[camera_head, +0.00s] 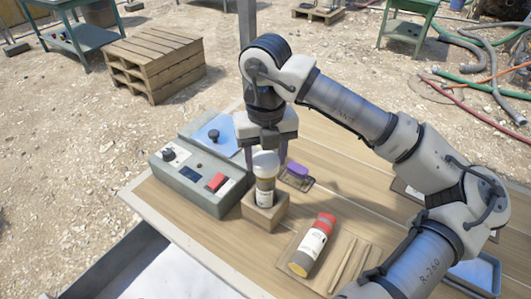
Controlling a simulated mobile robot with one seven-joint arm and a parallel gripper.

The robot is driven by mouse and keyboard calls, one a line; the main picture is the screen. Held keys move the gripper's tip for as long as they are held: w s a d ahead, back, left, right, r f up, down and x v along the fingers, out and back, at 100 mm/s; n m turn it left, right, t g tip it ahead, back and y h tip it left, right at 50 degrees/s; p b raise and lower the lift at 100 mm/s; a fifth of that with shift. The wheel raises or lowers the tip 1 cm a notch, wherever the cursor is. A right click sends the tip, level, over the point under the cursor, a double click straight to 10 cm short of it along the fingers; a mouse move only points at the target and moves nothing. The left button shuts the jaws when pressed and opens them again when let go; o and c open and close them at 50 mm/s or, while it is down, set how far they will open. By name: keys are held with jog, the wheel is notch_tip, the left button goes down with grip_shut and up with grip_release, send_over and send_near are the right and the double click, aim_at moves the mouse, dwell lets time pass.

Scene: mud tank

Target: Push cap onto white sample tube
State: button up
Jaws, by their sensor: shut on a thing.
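The white sample tube (264,191) stands upright in a wooden block (275,219) on the table, with dark contents low in it. A white cap (265,161) is at its top, in line with the tube. Whether the cap is seated or only rests there cannot be told. My gripper (266,155) points down from above and is shut on the white cap, a finger on either side. The cap's upper part is partly hidden by the gripper.
A control box (200,182) with a red button stands close at left. A purple object (298,170) lies behind the block at right.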

jog(key=shift+f+b, duration=1.65)
jog(key=shift+b, duration=1.4)
dwell(2.6)
jog(key=o, duration=1.5)
jog(key=shift+o, duration=0.2)
jog(key=shift+r, duration=0.1)
jog(key=shift+r+p, duration=1.8)
jog(key=shift+r, duration=1.65)
